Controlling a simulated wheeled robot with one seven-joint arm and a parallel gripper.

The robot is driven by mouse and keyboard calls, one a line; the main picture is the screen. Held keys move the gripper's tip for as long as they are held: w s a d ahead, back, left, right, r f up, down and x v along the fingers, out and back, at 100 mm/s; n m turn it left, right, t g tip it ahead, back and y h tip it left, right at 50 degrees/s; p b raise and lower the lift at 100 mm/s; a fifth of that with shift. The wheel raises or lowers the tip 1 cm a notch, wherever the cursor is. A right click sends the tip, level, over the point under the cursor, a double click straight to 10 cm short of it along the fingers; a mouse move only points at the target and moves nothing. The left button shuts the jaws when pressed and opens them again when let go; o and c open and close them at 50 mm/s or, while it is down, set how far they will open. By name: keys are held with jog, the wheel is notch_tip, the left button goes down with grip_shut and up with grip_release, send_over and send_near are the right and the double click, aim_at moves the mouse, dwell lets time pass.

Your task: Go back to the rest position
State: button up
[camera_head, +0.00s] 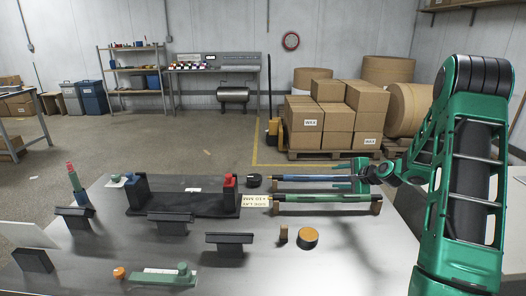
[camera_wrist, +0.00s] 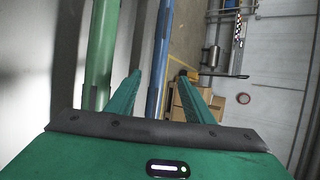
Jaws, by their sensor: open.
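My gripper (camera_head: 347,177) is open at the right side of the table, at the end of my green arm. In the wrist view the blue rod (camera_wrist: 158,55) runs between the two open fingers (camera_wrist: 160,76); the gap between fingers and rod is hard to judge. A green rod (camera_head: 325,197) lies parallel in front, on wooden supports. It also shows in the wrist view (camera_wrist: 100,50), left of the fingers.
The grey table (camera_head: 335,265) carries a black tray-like fixture (camera_head: 185,203), several black stands (camera_head: 230,243), a round wooden piece (camera_head: 308,237) and a green tool (camera_head: 165,277). Stacked boxes (camera_head: 335,125) stand on a pallet behind.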

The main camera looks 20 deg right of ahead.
jog(key=shift+s+a, duration=0.1)
jog(key=s+a+r+n+g, duration=0.3)
jog(key=s+a+n+g, duration=0.1)
jog(key=s, duration=1.2)
jog(key=s+a+r+n+g+h, duration=0.1)
jog(key=s+a+r+n+g, duration=0.2)
jog(key=s, duration=1.3)
jog(key=s+a+r+n+g, duration=0.4)
jog(key=s+a+n, duration=0.1)
jog(key=s, duration=1.1)
jog(key=shift+s+a+r+g+h, duration=0.2)
jog(key=shift+a+g+h, duration=0.15)
jog(key=shift+a, duration=0.55)
jog(key=shift+w, duration=0.1)
jog(key=shift+w+f, duration=0.25)
jog(key=shift+w, duration=0.35)
